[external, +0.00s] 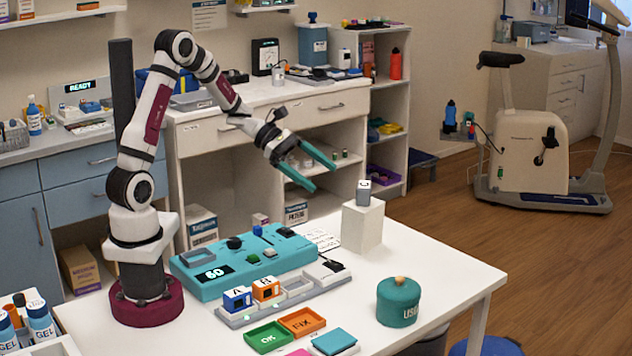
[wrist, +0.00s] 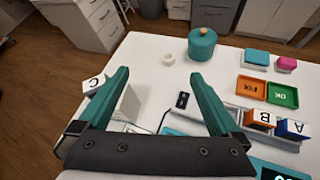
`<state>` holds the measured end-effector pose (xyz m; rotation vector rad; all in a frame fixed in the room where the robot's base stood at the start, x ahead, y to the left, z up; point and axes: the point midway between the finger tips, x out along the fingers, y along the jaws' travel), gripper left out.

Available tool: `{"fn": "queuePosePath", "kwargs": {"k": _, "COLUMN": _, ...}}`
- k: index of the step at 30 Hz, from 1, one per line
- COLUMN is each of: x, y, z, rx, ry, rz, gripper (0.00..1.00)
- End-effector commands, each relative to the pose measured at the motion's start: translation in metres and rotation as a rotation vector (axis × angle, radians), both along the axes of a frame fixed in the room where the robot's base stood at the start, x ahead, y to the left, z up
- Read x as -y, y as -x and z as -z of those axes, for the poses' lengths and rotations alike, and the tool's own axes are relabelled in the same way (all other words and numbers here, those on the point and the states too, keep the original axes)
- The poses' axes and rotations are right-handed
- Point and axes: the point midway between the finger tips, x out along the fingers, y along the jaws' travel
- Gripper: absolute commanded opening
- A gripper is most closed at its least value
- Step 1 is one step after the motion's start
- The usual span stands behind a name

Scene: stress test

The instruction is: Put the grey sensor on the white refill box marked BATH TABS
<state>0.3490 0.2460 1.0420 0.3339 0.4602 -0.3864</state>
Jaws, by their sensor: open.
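The grey sensor (external: 363,192), marked C, sits on top of a plain white block (external: 362,226) near the table's back edge. In the wrist view the sensor (wrist: 93,84) and block (wrist: 129,103) show beside the left finger, which partly covers them. My gripper (external: 326,178) is open and empty, to the left of the sensor and apart from it in the external view; its spread fingers also show in the wrist view (wrist: 158,74). White boxes (external: 203,225) and (external: 296,212) show beyond the table. I cannot read BATH TABS on any box.
A grey rack (external: 240,317) holds blue A (external: 237,300) and orange B (external: 266,289) blocks, with an open slot beside them. A teal console (external: 222,283) lies behind it. A teal lidded pot (external: 399,303) and green (external: 268,337) and orange (external: 302,322) trays stand in front.

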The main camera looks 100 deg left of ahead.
Motion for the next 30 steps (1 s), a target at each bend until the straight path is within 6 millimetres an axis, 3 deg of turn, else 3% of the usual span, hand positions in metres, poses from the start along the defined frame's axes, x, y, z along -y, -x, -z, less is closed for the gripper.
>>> {"fn": "queuePosePath", "kwargs": {"k": 1, "x": 0.064, "y": -0.002, "z": -0.011, "rx": -0.015, "ry": -0.145, "rz": 0.26, "gripper": 0.99}}
{"fn": "queuePosePath", "kwargs": {"k": 2, "x": 0.106, "y": 0.006, "z": -0.014, "rx": -0.022, "ry": -0.254, "rz": 0.456, "gripper": 0.99}}
{"fn": "queuePosePath", "kwargs": {"k": 3, "x": 0.159, "y": 0.027, "z": -0.015, "rx": -0.02, "ry": -0.41, "rz": 0.736, "gripper": 0.99}}
{"fn": "queuePosePath", "kwargs": {"k": 5, "x": 0.22, "y": 0.078, "z": -0.013, "rx": 0.01, "ry": -0.666, "rz": 1.201, "gripper": 0.99}}
{"fn": "queuePosePath", "kwargs": {"k": 6, "x": 0.244, "y": 0.119, "z": -0.01, "rx": 0.049, "ry": -0.847, "rz": 1.536, "gripper": 0.99}}
{"fn": "queuePosePath", "kwargs": {"k": 7, "x": 0.251, "y": 0.147, "z": -0.007, "rx": 0.081, "ry": -0.973, "rz": 1.765, "gripper": 0.99}}
{"fn": "queuePosePath", "kwargs": {"k": 9, "x": 0.244, "y": 0.191, "z": -0.004, "rx": 0.149, "ry": -1.21, "rz": 2.201, "gripper": 0.99}}
{"fn": "queuePosePath", "kwargs": {"k": 13, "x": 0.219, "y": 0.219, "z": -0.005, "rx": 0.215, "ry": -1.456, "rz": 2.649, "gripper": 0.99}}
{"fn": "queuePosePath", "kwargs": {"k": 16, "x": 0.211, "y": 0.222, "z": -0.006, "rx": 0.222, "ry": -1.503, "rz": 2.742, "gripper": 0.99}}
{"fn": "queuePosePath", "kwargs": {"k": 30, "x": 0.211, "y": 0.221, "z": -0.006, "rx": 0.219, "ry": -1.502, "rz": 2.738, "gripper": 0.99}}
